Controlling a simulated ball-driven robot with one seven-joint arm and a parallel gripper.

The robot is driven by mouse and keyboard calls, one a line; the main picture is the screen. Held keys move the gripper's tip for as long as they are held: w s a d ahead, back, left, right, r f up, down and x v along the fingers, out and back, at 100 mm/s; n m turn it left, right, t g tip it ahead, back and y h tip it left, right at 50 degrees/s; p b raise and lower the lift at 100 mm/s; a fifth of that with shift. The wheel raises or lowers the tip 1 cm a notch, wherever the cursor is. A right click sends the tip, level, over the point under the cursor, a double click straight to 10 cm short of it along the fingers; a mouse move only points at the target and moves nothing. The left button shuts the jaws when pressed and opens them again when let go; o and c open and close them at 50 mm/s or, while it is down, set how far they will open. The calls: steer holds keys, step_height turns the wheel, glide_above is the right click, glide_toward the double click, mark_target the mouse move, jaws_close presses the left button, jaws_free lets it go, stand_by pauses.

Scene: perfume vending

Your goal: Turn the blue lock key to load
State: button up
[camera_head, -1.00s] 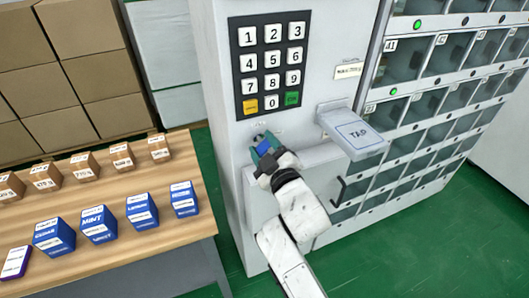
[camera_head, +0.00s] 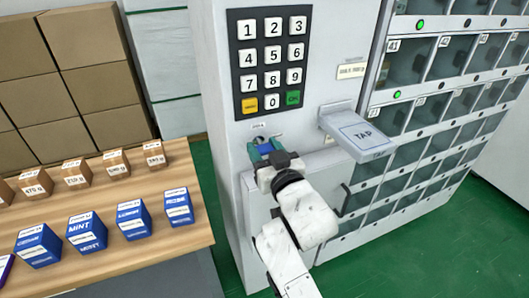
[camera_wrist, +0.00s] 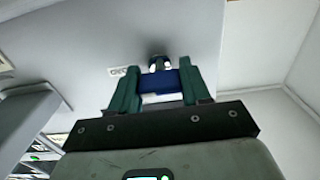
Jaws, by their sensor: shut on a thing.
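The blue lock key (camera_wrist: 161,82) sits at the front of the vending machine, below the keypad. My gripper (camera_head: 259,147) is at the key, and its two green fingers close on the key's sides. In the wrist view my gripper (camera_wrist: 161,84) has one finger on each side of the blue key. The key's inner end meets a round dark lock (camera_wrist: 159,61) in the white panel. A small label beside the lock is too blurred to read. In the head view the blue key (camera_head: 265,147) is partly hidden by the fingers.
The keypad (camera_head: 271,62) is above my gripper. The TAP ledge (camera_head: 357,133) juts out to the right, close to my arm. A cabinet of numbered compartments (camera_head: 440,110) is further right. A wooden table (camera_head: 150,235) with blue and brown boxes stands at the left.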

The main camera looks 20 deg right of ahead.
stand_by(0.3)
steer(key=o, duration=1.1)
steer(key=shift+c, duration=0.2)
steer(key=s+b, duration=0.1)
steer(key=s, duration=0.9)
steer(key=shift+s, duration=0.4)
steer(key=shift+f, duration=0.1)
